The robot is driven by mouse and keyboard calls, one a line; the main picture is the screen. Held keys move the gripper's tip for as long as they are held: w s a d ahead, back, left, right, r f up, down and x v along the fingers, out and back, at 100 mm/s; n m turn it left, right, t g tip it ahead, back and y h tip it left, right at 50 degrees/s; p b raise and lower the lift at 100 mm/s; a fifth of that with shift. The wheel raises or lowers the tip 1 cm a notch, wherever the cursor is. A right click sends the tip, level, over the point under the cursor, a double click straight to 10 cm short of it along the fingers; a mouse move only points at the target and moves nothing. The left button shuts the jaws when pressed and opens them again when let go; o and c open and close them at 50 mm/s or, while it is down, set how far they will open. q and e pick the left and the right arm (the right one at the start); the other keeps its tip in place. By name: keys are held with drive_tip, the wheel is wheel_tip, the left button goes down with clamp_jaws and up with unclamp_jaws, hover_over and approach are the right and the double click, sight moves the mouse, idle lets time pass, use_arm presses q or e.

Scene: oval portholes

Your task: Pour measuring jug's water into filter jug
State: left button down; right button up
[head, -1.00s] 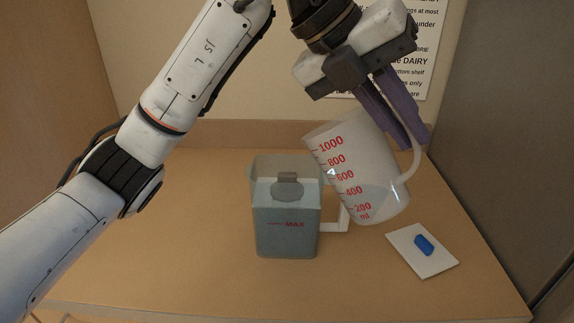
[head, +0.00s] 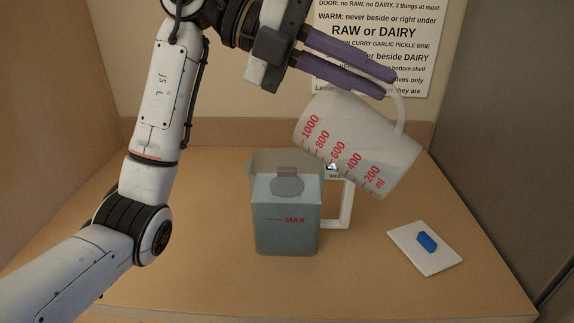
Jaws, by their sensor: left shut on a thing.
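The measuring jug (head: 352,145) is a translucent jug with red marks up to 1000. It is held in the air, tilted strongly to the left, its mouth above and right of the filter jug. My left gripper (head: 392,84) has purple fingers and is shut on the measuring jug's handle at the upper right. The filter jug (head: 285,235) stands upright on the table, grey-blue with a red MAX mark, a grey lid piece and a white handle on its right. I see no clear stream between the jugs. The right gripper is not in view.
A white tile (head: 412,254) with a blue block (head: 427,242) on it lies on the wooden table (head: 200,255), right of the filter jug. A printed notice (head: 385,30) is on the back wall. Walls close in both sides.

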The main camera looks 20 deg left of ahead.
use_arm(q)
drive_tip(key=shift+w+a+r+h, duration=0.15)
drive_tip(key=shift+a+r+h, duration=0.2)
drive_tip(key=shift+a, duration=0.1)
drive_tip(key=shift+w+a+r+h, duration=0.15)
drive_tip(key=shift+a+h, duration=0.05)
drive_tip(key=shift+a, duration=0.2)
drive_tip(key=shift+w+a+r+h, duration=0.1)
drive_tip(key=shift+a+h, duration=0.05)
drive_tip(key=shift+a, duration=0.2)
drive_tip(key=shift+w+a+r+n+h, duration=0.15)
drive_tip(key=shift+a+n+h, duration=0.05)
drive_tip(key=shift+a, duration=0.25)
drive_tip(key=shift+w+a+r+n+h, duration=0.1)
drive_tip(key=shift+a+r+n+h, duration=0.1)
drive_tip(key=shift+a, duration=0.25)
idle(1.1)
